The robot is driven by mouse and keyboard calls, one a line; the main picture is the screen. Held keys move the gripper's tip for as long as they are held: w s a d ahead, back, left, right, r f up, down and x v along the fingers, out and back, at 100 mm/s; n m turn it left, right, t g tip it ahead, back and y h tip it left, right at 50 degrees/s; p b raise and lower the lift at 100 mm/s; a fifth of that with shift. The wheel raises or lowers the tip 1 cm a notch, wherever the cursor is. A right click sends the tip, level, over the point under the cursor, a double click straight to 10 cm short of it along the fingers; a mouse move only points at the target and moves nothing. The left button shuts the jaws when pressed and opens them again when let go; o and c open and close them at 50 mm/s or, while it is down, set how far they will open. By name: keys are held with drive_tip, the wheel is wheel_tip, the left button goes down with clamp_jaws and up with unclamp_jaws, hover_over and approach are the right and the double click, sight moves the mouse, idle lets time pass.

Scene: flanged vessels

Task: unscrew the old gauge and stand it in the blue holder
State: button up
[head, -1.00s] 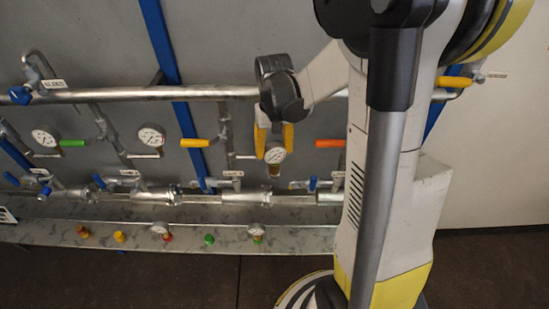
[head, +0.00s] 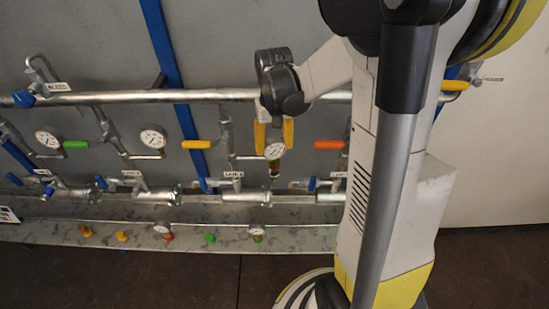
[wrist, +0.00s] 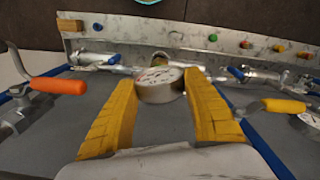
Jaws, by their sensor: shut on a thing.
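My gripper (head: 274,138) has yellow fingers and is shut on a white-faced gauge (head: 274,151), which hangs below it with its brass stem downward at a short side pipe. In the wrist view, the gauge (wrist: 160,85) sits between the two finger ends. I cannot tell whether its stem is clear of the pipe fitting. A small blue piece (wrist: 97,27) on the shelf in the wrist view looks like the blue holder; in the head view my arm hides that part of the shelf.
An orange handle (head: 329,145) and a yellow handle (head: 196,144) flank my gripper. A long pipe (head: 150,96) runs behind.

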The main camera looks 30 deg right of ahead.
sight(274, 140)
drive_tip(key=shift+r+p, duration=1.3)
drive_tip(key=shift+r, duration=0.75)
drive_tip(key=shift+f, duration=0.1)
